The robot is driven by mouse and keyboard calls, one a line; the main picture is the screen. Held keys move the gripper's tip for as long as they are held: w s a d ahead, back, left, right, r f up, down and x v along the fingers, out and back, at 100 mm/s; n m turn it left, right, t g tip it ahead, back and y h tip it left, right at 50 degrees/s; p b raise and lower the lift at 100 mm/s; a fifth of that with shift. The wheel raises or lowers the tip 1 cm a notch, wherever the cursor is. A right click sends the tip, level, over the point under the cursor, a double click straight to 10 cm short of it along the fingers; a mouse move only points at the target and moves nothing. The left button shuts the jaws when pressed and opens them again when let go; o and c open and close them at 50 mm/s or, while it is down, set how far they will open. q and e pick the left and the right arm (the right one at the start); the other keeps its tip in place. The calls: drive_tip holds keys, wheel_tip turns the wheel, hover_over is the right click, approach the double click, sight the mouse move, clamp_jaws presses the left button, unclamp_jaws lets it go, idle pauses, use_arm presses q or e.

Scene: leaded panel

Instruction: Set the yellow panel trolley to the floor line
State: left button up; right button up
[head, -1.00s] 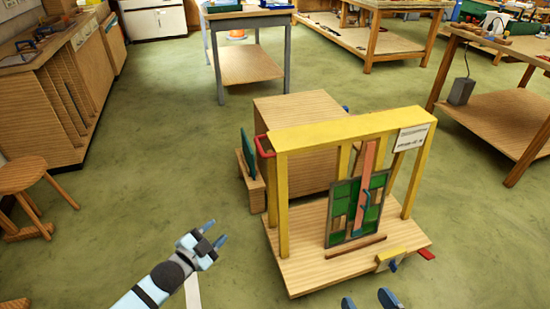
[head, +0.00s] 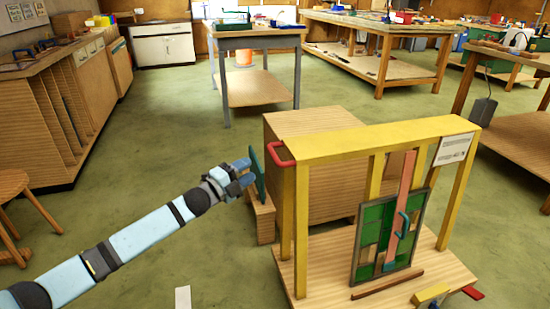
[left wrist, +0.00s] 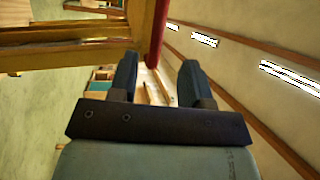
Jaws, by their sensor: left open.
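The yellow panel trolley (head: 375,140) stands upright at right of centre in the head view, with a plywood base (head: 330,262). A leaded panel of green and wood-coloured panes (head: 370,228) stands on it. A red handle (head: 274,155) sticks out from the left end of its top beam. My left gripper (head: 248,168) is open and empty, just left of and below this handle. In the left wrist view the red handle (left wrist: 158,35) shows ahead, in line with the gap between the open fingers (left wrist: 158,80). A short white strip (head: 183,297) lies on the floor; I cannot tell whether it is the floor line.
A wooden box (head: 315,125) stands close behind the trolley, with a green upright plate (head: 257,172) on a small block beside it. A red pedal (head: 473,293) lies at the base's right. Shelving (head: 60,120) and a stool (head: 15,190) are left. Green floor is open between.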

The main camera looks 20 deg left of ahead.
sight(273, 152)
use_arm(q)
drive_tip(key=b+x, duration=0.2)
drive_tip(key=x, duration=0.8)
drive_tip(key=shift+w+d+b, duration=0.15)
drive_tip(key=shift+b, duration=0.15)
use_arm(e)
drive_tip(key=shift+g, duration=0.9)
drive_tip(key=f, duration=0.4)
drive_tip(key=shift+a+f, duration=0.2)
drive_tip(key=shift+f, duration=0.05)
use_arm(q)
clamp_jaws()
